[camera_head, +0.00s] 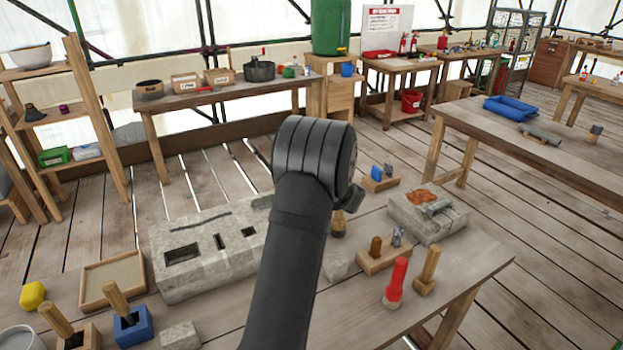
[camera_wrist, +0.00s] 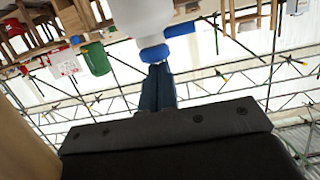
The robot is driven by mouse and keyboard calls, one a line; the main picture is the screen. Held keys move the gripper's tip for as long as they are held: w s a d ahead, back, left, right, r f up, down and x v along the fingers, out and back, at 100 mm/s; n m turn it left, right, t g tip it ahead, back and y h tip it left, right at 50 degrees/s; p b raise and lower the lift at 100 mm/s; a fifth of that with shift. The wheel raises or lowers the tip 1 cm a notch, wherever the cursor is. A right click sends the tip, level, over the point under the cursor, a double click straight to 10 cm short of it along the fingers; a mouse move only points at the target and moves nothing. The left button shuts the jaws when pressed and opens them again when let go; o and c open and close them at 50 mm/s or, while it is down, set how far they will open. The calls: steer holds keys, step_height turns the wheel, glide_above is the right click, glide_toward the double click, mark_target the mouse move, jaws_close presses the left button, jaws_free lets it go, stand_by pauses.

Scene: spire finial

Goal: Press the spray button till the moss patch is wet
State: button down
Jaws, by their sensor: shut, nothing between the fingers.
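In the wrist view, my gripper (camera_wrist: 157,80) is shut, with its dark fingers together and nothing between them. Its tips are right by a blue part (camera_wrist: 154,53) of a white object (camera_wrist: 145,18), which looks like the spray bottle with its button. I cannot tell whether they touch. A second blue part (camera_wrist: 180,29) shows beside the white body. In the head view, my arm hides the bottle and most of my gripper. A small dark green patch (camera_head: 262,201), possibly the moss, lies on the pale stone block (camera_head: 205,255); I cannot tell whether it is wet.
On the bench, a red-handled tool (camera_head: 396,282), a wooden holder (camera_head: 383,258) and a stone block with an orange top (camera_head: 425,215) stand right of my arm. A shallow wooden tray (camera_head: 113,280) and a blue holder (camera_head: 133,327) are at left.

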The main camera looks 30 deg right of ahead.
steer(key=s+r, duration=0.5)
steer(key=s, duration=0.4)
steer(key=shift+s+r, duration=0.3)
steer(key=shift+s, duration=0.05)
steer(key=c, duration=1.7)
jaws_free()
steer(key=o, duration=0.3)
steer(key=shift+s+a+r+h, duration=0.1)
steer(key=shift+a+r+h, duration=0.05)
steer(key=shift+a+h, duration=0.15)
steer(key=o, duration=1.4)
steer(key=s+a+m+h, duration=0.4)
steer(key=s, duration=0.1)
steer(key=shift+s+a+h, duration=0.15)
steer(key=shift+a+h, duration=0.1)
steer(key=shift+h, duration=0.15)
steer(key=s+a+f+m+g+h, duration=0.2)
steer(key=s+a+f+g, duration=0.1)
steer(key=s, duration=0.3)
steer(key=s+a+f+m+g+h, duration=0.2)
steer(key=s+a+f, duration=0.1)
steer(key=s, duration=0.3)
steer(key=f+x, duration=0.1)
steer(key=x, duration=0.8)
